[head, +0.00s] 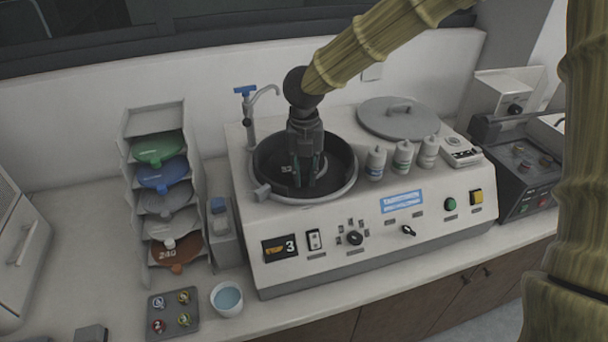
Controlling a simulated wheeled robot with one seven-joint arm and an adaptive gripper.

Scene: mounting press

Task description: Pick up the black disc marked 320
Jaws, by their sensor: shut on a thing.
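The black disc (275,172) lies flat inside the round basin of the white machine, and part of a pale number shows on it beside my gripper. My gripper (306,184) points down into the basin from above, its fingers at the disc. It is shut on the disc; the fingers and my wrist hide part of the disc and the exact contact. The disc appears to be still down within the basin rim (345,190).
A rack with coloured discs (160,148) stands left of the machine. A blue-handled tap (247,112) rises behind the basin. White bottles (403,156) and a grey lid (398,118) sit to the right.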

